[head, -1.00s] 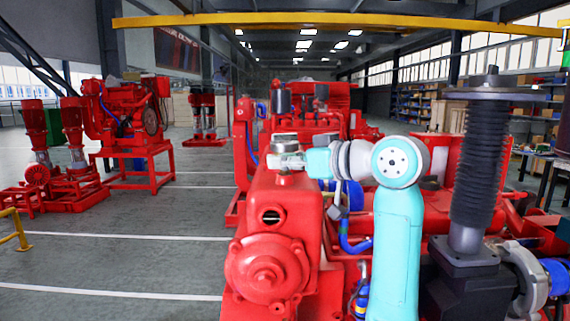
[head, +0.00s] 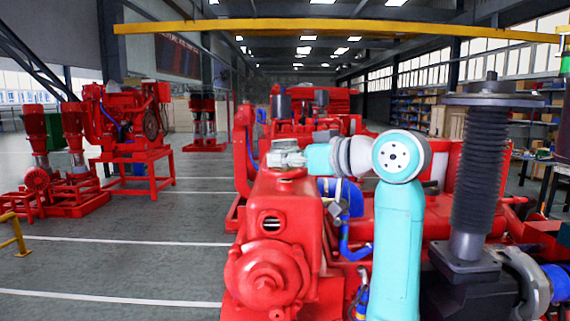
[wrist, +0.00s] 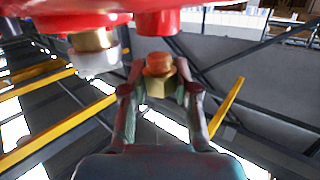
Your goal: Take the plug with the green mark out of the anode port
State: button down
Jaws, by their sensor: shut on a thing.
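In the wrist view my gripper (wrist: 160,88) is shut on a plug (wrist: 158,67), with a finger on each side of its brass hex part. The plug's other end is an orange-copper round piece facing a red boss (wrist: 158,20). A gap seems to show between plug and boss. I cannot make out a green mark on it. Left of it, a second brass fitting (wrist: 92,40) with a pale grey end (wrist: 95,62) sits on the red body. In the head view my gripper (head: 288,157) is above the red housing (head: 285,195); the plug cannot be made out there.
The red housing with a round cover (head: 268,275) stands directly below my gripper. A black ribbed column (head: 480,175) rises at the right. A red machine on a stand (head: 130,125) is at the left. The grey floor (head: 120,265) at the left is clear.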

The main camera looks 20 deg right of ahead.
jog(key=shift+r, duration=1.8)
